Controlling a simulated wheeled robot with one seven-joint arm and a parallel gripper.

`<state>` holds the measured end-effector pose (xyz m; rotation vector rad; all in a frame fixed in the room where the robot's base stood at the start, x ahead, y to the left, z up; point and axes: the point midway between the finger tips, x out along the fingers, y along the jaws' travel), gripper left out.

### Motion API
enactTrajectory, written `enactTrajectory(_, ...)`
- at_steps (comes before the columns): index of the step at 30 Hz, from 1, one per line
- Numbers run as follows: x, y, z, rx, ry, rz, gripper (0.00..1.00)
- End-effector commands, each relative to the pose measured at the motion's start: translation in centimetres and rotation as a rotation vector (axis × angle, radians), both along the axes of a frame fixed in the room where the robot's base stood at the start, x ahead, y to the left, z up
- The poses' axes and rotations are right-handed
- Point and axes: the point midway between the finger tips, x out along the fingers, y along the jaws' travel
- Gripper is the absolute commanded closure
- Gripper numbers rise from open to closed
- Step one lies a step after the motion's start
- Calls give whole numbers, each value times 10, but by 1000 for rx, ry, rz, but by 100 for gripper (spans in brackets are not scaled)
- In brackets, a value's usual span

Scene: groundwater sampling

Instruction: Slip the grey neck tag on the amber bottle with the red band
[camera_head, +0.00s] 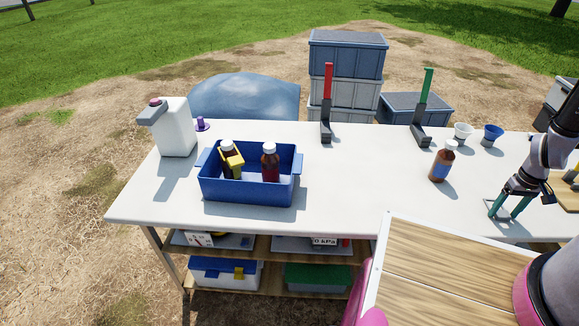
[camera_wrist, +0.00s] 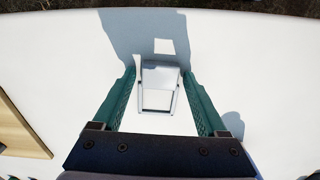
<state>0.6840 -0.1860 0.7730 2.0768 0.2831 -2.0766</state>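The grey neck tag (camera_wrist: 160,72), a pale frame with a rectangular opening, is between my gripper's green fingers in the wrist view. My gripper (camera_wrist: 160,84) is open, with a gap on each side of the tag. In the head view my gripper (camera_head: 503,214) is low over the right part of the table; I cannot make out the tag there. The amber bottle with the red band (camera_head: 270,166) stands upright, white-capped, in the right half of the blue crate (camera_head: 248,192). The crate wall hides its lower part. My gripper is well to its right.
Another amber bottle (camera_head: 228,148), with a yellow tag (camera_head: 232,162), stands left in the crate. A blue-banded bottle (camera_head: 441,164) stands between crate and gripper. Red (camera_head: 327,90) and green (camera_head: 426,88) upright handles stand behind. A white jug (camera_head: 176,130) is at left. The table's front middle is clear.

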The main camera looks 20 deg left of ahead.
Motion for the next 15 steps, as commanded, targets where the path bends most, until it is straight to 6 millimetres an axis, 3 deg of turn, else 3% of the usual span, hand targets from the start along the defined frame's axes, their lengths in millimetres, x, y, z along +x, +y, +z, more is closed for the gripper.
enactTrajectory(1,0,0,0,0,0,0,48)
enactTrajectory(3,0,0,0,0,0,0,75)
enactTrajectory(8,0,0,1,0,0,0,75)
enactTrajectory(15,0,0,18,-1,-1,2,75)
